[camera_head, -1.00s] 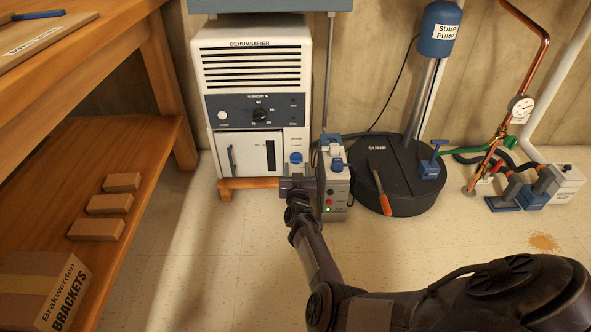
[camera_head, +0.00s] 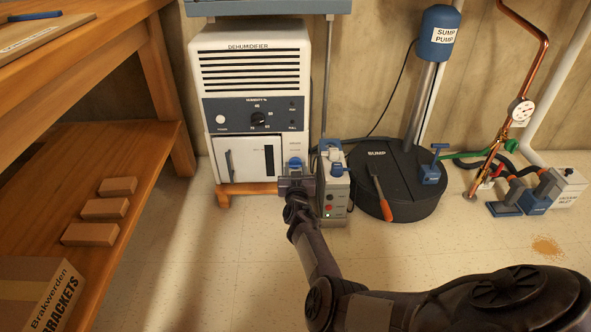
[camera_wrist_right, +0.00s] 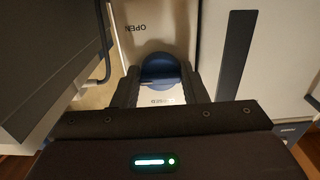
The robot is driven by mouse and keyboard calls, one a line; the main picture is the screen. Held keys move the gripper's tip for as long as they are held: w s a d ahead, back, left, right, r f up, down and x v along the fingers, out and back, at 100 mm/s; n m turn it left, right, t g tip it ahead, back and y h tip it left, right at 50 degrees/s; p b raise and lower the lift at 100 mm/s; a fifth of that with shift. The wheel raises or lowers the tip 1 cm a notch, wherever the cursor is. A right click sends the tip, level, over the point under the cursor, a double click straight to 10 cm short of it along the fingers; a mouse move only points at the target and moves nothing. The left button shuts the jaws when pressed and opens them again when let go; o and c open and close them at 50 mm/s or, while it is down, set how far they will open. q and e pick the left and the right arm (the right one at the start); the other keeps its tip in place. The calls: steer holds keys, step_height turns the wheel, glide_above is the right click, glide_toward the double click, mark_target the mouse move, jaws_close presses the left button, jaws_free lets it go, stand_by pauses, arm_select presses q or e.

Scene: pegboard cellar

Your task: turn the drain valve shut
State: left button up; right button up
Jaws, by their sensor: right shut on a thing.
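The drain valve is a round blue knob (camera_head: 295,163) with a raised bar, on the lower right front of the white dehumidifier (camera_head: 250,68). In the right wrist view the knob (camera_wrist_right: 160,66) sits between my two fingers, under a label reading OPEN; a second label below it is partly covered. My right gripper (camera_head: 296,179) reaches the valve from the front and is shut on it. It also shows in the right wrist view (camera_wrist_right: 160,86). The lower part of the knob is hidden by the gripper. My left gripper is out of view.
A grey box with a blue top (camera_head: 334,188) stands close to the right of my gripper. A wooden bench (camera_head: 85,165) is at the left.

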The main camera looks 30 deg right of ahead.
steer(key=shift+n, duration=0.4)
steer(key=n, duration=0.3)
steer(key=shift+n, duration=0.4)
steer(key=n, duration=0.4)
steer(key=shift+d+n+p, duration=0.1)
steer(key=shift+n+p, duration=0.2)
steer(key=shift+p, duration=0.1)
steer(key=n, duration=0.4)
steer(key=shift+n, duration=2.5)
steer(key=o, duration=0.7)
